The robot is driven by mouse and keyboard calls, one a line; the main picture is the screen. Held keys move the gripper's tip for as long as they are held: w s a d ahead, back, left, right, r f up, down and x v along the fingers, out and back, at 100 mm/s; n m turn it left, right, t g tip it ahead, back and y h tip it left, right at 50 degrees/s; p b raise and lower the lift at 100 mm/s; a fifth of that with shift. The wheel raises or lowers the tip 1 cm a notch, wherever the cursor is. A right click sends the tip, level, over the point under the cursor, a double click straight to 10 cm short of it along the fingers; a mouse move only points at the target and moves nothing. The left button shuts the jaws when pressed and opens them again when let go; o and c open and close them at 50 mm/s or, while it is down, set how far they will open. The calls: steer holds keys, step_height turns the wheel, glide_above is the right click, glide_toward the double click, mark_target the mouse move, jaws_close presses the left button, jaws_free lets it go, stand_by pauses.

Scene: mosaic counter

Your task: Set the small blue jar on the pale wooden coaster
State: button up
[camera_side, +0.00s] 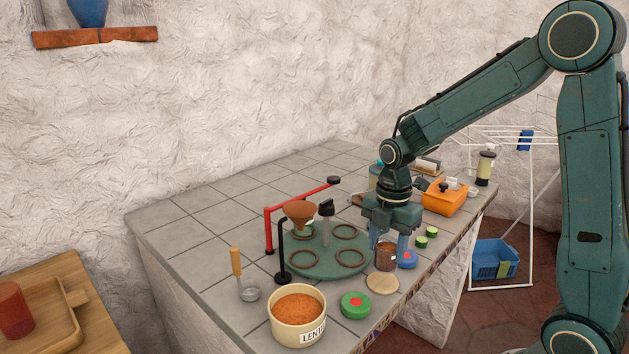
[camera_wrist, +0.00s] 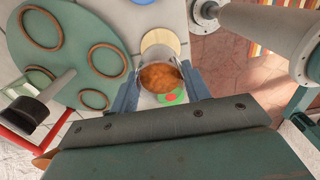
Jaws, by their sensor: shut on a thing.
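My gripper (camera_side: 388,254) is shut on a small clear-sided jar (camera_side: 386,257) with orange-brown contents; the jar shows no clear blue of its own. In the wrist view the jar (camera_wrist: 160,78) sits upright between the two blue fingers. The pale wooden coaster (camera_side: 382,284) lies bare on the counter, in front of the jar in the side view, and just above it in the wrist view (camera_wrist: 160,42). A low blue round thing with a red mark (camera_side: 408,260) stands right beside the jar. Whether the jar's base touches the counter, I cannot tell.
A green round tray (camera_side: 325,262) with brown rings is left of the jar. A lentil pot (camera_side: 298,318) and a green red-marked lid (camera_side: 355,305) stand in front. An orange box (camera_side: 444,200) is behind, near the counter's right edge.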

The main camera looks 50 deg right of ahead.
mark_target(386, 259)
steer(key=shift+f, duration=1.9)
steer(key=o, duration=1.1)
steer(key=shift+f, duration=0.1)
step_height(386, 259, up, 12)
steer(key=shift+r, duration=0.15)
steer(key=shift+s, duration=0.1)
